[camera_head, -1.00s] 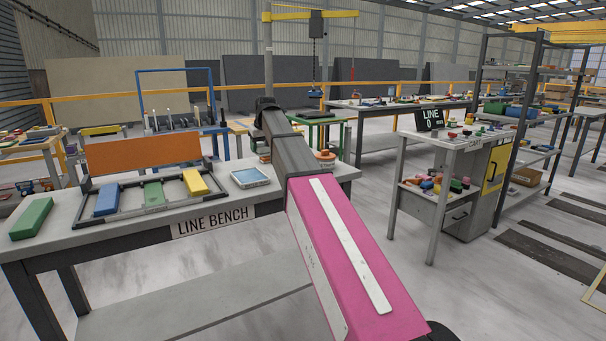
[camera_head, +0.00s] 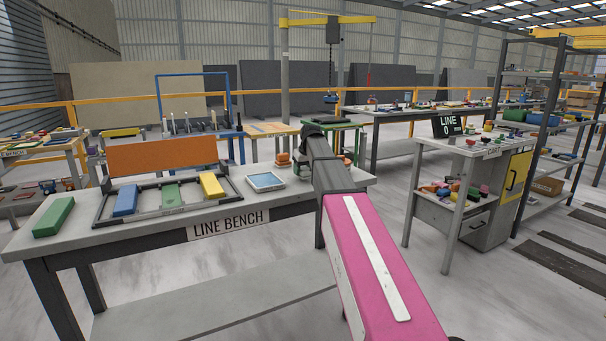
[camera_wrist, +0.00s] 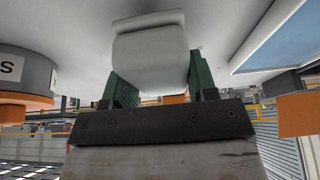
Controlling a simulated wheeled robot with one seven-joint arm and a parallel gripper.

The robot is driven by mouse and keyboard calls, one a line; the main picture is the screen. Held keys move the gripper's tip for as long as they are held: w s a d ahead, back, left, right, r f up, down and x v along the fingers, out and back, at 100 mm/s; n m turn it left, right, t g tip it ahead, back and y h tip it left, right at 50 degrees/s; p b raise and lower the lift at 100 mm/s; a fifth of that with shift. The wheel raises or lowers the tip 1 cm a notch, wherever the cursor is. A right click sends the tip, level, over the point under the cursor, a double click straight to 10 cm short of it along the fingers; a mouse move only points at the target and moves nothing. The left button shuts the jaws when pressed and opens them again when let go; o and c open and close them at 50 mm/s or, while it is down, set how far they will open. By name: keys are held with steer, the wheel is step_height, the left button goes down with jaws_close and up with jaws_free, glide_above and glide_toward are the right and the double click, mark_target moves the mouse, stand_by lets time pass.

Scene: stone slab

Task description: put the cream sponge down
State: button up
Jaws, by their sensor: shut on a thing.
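The cream sponge (camera_wrist: 150,58) is a pale, off-white block in the wrist view. My gripper (camera_wrist: 155,82) is shut on it, with a dark green finger pad on either side. The sponge lies close to the pale bench surface; I cannot tell whether it touches it. In the head view, my pink and grey arm reaches over the right end of the line bench (camera_head: 130,237). The sponge and my fingertips are hidden there behind the arm.
A blue-topped tray (camera_head: 265,181) lies left of my arm on the bench and also shows in the wrist view (camera_wrist: 285,40). A rack (camera_head: 200,206) holds blue, green and yellow blocks. A grey round container with an orange rim (camera_wrist: 25,75) is near the gripper.

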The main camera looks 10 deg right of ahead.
steer(key=shift+f, duration=0.8)
steer(key=shift+f, duration=0.2)
steer(key=o, duration=0.8)
steer(key=shift+r, duration=0.1)
steer(key=v, duration=1.2)
steer(key=shift+r, duration=0.1)
